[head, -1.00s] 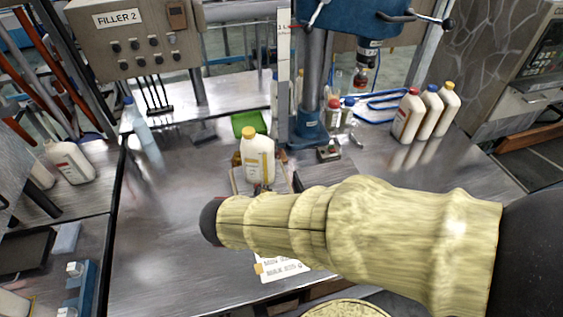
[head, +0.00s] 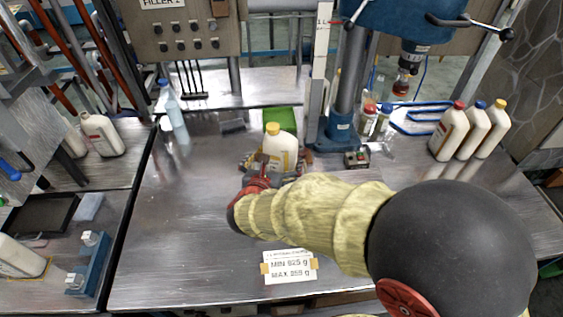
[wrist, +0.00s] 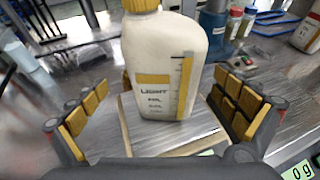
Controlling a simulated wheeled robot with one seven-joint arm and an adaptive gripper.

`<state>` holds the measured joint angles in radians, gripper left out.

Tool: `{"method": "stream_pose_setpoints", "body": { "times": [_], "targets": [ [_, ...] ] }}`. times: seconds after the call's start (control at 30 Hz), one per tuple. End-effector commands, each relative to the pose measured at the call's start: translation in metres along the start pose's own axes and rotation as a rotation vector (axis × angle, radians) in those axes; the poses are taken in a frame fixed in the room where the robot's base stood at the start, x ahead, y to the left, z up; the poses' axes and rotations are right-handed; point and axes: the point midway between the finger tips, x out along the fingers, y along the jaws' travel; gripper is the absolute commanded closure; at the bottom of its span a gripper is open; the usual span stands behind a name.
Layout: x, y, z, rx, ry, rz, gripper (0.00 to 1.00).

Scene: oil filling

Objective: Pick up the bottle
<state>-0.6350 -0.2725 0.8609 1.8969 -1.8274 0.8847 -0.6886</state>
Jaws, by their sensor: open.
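A white bottle (head: 280,149) with a yellow cap stands upright on the table, in front of a green block. In the wrist view the bottle (wrist: 162,70) stands on a small scale plate (wrist: 190,140) and fills the middle, its printed label facing me. My gripper (head: 275,163) reaches the bottle from the front. In the wrist view my gripper (wrist: 160,110) is open, with one yellow-padded finger on each side of the bottle. Gaps show between the pads and the bottle. The bottle's lower part is partly hidden by my gripper in the head view.
Three white bottles (head: 472,132) stand at the right of the table (head: 190,235). A blue drill press (head: 343,110) stands behind the bottle. A label card (head: 289,267) lies at the front edge. A scale display (wrist: 299,172) reads 0 g.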

Motion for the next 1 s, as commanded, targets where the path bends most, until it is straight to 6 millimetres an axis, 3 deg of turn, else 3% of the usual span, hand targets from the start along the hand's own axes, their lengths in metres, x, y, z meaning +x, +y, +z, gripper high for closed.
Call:
{"method": "stream_pose_setpoints", "body": {
  "times": [0.4, 0.67, 1.0],
  "targets": [
    [0.05, -0.007, -0.001, 0.003, 0.001, -0.002, 0.01],
    [0.051, -0.007, 0.0, 0.003, 0.001, -0.001, 0.01],
    [0.051, -0.007, 0.0, 0.003, 0.001, -0.001, 0.2]
  ]
}}
